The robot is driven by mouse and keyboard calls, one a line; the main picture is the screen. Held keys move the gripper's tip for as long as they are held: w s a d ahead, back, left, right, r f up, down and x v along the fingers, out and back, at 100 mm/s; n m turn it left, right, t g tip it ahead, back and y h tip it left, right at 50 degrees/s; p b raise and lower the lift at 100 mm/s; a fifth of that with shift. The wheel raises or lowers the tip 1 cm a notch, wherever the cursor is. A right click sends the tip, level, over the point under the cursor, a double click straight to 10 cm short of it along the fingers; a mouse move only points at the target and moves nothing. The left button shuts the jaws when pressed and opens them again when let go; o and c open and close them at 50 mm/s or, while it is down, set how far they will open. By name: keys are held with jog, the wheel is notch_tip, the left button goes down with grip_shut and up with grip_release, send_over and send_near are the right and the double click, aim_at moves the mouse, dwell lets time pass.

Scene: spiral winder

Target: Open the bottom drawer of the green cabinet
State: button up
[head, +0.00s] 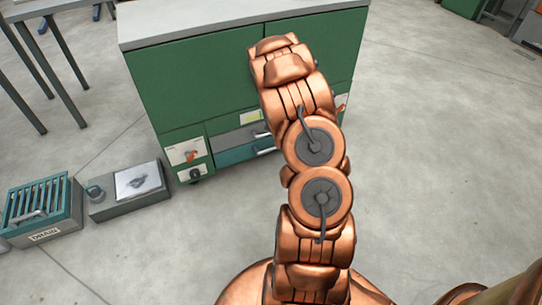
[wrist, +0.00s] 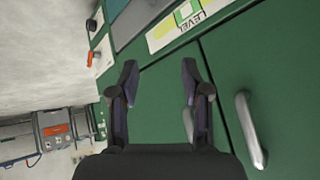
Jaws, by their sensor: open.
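The green cabinet (head: 190,75) stands ahead in the head view, with a grey top. Low on its front are a grey drawer (head: 230,139) and, below it, a teal bottom drawer (head: 234,156). Both look shut, and each shows part of a bar handle; the bottom handle (head: 265,151) is partly hidden by my arm. My gripper (wrist: 158,70) is open and empty in the wrist view, in front of the green doors. It is hidden behind my arm in the head view. The grey drawer (wrist: 137,18) shows beyond the fingertips, near the view's top edge.
In the wrist view, a door handle (wrist: 250,130) stands right of the fingers, and another is partly behind the right finger. A panel with a red knob (head: 190,155) flanks the drawers. A grey box (head: 130,190) and a teal crate (head: 42,212) sit at left. Floor at right is clear.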

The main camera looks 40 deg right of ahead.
jog(key=w+d+f+m+t+y+b, duration=0.15)
jog(key=f+b, duration=0.25)
jog(key=f, duration=0.7)
jog(key=w+d+f+m+t+h+b, duration=0.1)
jog(key=d+f+m+t+b, duration=0.2)
jog(key=f, duration=0.8)
jog(key=m+t+b, duration=0.4)
jog(key=t+b, duration=0.1)
jog(key=b, duration=0.3)
send_near(271, 148)
jog(key=w, duration=0.2)
jog(key=shift+g, duration=0.25)
jog(key=shift+d+f+b+x, duration=0.15)
jog(key=shift+b+x, duration=0.5)
jog(key=shift+x, duration=0.75)
jog(key=shift+d+f+b+x, duration=0.15)
jog(key=shift+b+x, duration=0.55)
jog(key=shift+x, duration=0.7)
jog(key=shift+f+b+x, duration=0.15)
jog(key=shift+b+x, duration=0.5)
jog(key=shift+x, duration=0.75)
jog(key=shift+s, duration=0.1)
grip_shut()
